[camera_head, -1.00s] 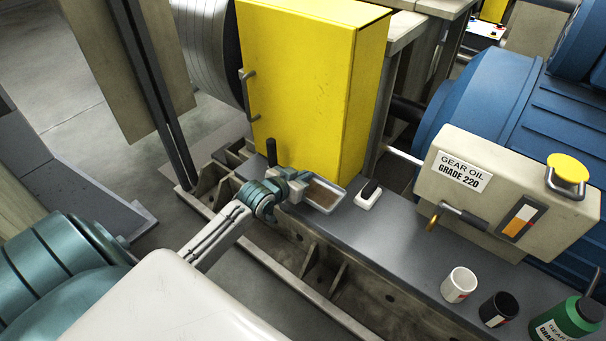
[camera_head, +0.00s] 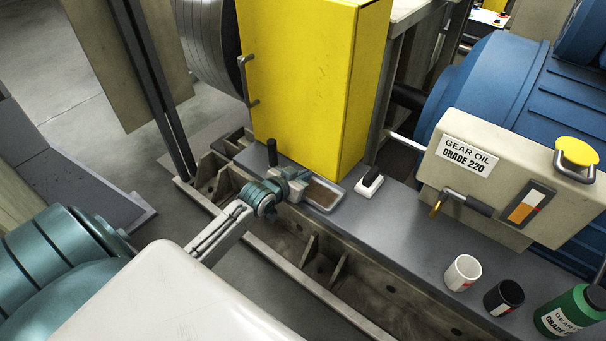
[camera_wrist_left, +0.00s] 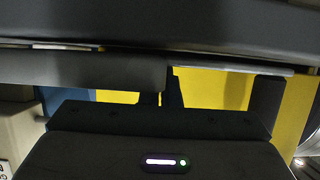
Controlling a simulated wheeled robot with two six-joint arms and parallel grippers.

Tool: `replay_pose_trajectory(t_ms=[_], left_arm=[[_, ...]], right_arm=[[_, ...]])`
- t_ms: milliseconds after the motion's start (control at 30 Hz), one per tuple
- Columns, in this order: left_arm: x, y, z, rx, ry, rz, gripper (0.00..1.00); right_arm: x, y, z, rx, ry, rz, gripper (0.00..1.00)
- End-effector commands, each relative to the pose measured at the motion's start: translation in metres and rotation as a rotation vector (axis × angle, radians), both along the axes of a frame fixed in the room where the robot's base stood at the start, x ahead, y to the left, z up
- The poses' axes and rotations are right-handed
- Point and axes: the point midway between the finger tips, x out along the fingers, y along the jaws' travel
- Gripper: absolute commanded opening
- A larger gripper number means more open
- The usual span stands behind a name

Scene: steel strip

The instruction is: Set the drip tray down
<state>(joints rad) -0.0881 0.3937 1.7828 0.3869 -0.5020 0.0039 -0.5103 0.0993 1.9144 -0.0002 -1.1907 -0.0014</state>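The drip tray (camera_head: 325,194) is a shallow, light grey metal tray with a brown bottom. It is level, at or just above the grey steel ledge (camera_head: 405,218) in front of the yellow cabinet; I cannot tell whether it touches. My left gripper (camera_head: 300,188) is at the tray's left end and appears shut on it. In the left wrist view the fingers (camera_wrist_left: 165,92) are close together under a wide dark slab, and the grip itself is hard to make out. My right gripper is not in view.
The yellow cabinet (camera_head: 300,85) stands behind the tray. A white block with a black top (camera_head: 369,181) sits close to its right.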

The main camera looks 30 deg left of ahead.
Motion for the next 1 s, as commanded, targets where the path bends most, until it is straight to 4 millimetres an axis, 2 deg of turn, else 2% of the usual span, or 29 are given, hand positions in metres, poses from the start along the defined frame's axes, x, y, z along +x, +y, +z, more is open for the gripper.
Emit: replay_pose_trajectory(t_ms=[833, 900, 967, 1000], left_arm=[[0.0002, 0.0, -0.0075, 0.001, -0.002, 0.0, 0.0], [0.0003, 0.0, -0.0064, 0.001, -0.002, 0.0, 0.16], [0.0002, 0.0, -0.0065, 0.001, -0.002, 0.0, 0.28], [0.0002, 0.0001, -0.0066, 0.001, -0.001, 0.0, 0.28]], right_arm=[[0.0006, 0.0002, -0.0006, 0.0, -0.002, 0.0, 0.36], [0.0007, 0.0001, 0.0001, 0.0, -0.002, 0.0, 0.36], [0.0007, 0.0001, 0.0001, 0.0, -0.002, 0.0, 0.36], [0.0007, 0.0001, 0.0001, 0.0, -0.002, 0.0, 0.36]])
